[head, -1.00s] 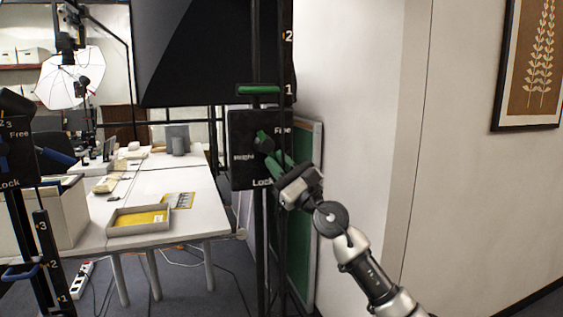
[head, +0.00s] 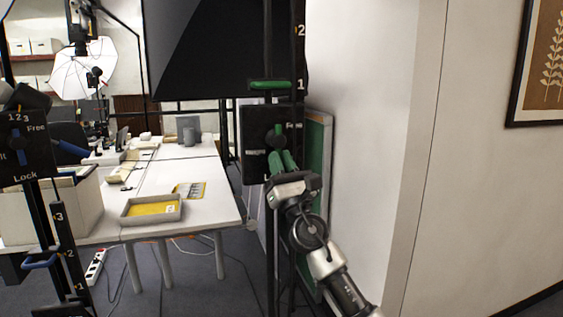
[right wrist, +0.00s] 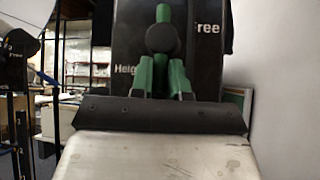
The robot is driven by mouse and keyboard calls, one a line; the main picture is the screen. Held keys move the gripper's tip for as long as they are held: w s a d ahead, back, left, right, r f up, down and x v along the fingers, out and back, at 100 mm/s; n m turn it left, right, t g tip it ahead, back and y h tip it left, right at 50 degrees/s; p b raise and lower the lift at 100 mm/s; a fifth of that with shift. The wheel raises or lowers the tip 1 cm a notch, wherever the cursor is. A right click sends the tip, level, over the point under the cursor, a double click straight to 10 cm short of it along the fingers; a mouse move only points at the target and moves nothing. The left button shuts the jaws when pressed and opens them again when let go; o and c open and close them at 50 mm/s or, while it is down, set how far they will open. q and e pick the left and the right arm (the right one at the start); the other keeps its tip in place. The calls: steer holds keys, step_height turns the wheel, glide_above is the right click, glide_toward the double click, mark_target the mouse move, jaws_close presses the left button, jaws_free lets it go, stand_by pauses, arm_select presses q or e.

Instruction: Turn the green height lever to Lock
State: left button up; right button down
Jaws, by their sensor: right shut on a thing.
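The green height lever (head: 277,131) is on a black plate (head: 253,130) on a dark stand. It stands about upright, with a short green end above its round dark hub. In the right wrist view, the lever (right wrist: 163,14) also points up, between the partly hidden "Height" at left and "Free" at right. My right gripper (head: 281,160) is shut on the lever's lower part, just below the hub. My gripper hides the "Lock" label at the plate's bottom. My left gripper is not in view.
A green slider (head: 270,85) sits above the plate, near the "1" mark. A second stand with a blue lever (head: 70,149) is at left. A white table (head: 208,211) holds a shallow tray. A green-faced board (head: 312,165) and the wall are close on the right.

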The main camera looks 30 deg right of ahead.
steer(key=shift+f, duration=0.2)
steer(key=c, duration=1.1)
jaws_free()
steer(key=shift+r, duration=0.1)
steer(key=b+v, duration=0.3)
steer(key=v, duration=0.7)
steer(key=shift+s+f, duration=0.3)
